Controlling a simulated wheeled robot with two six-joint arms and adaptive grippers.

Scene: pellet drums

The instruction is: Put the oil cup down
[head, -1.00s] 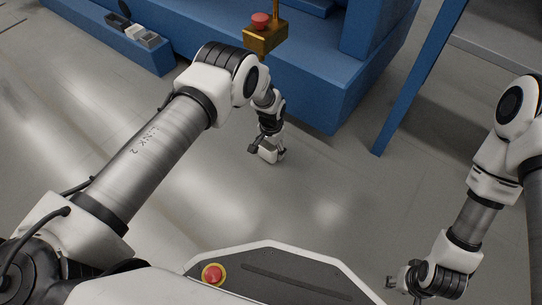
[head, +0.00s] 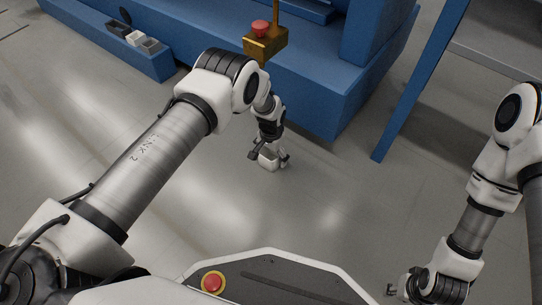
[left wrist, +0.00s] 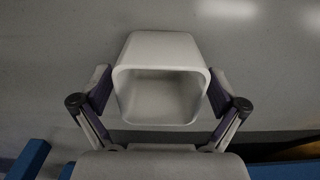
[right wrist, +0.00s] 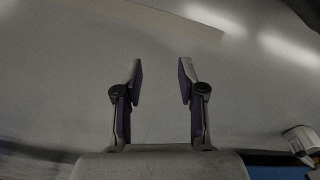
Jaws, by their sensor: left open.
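The oil cup, a pale square cup with rounded corners, shows in the left wrist view (left wrist: 160,95) with its open mouth facing the camera. In the head view the cup (head: 268,162) is low over or on the grey floor; I cannot tell whether it touches. My left gripper (head: 268,158) is open, with one finger on each side of the cup, close to its walls; the finger pads show in the left wrist view (left wrist: 160,92). My right gripper (right wrist: 160,82) is open and empty, and shows at the lower right of the head view (head: 394,290).
A blue machine base (head: 320,105) stands behind the left gripper, with a yellow box and red button (head: 262,30) above it. A blue ledge (head: 130,55) at upper left holds several small cups. A blue post (head: 415,85) stands right. The floor between the arms is clear.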

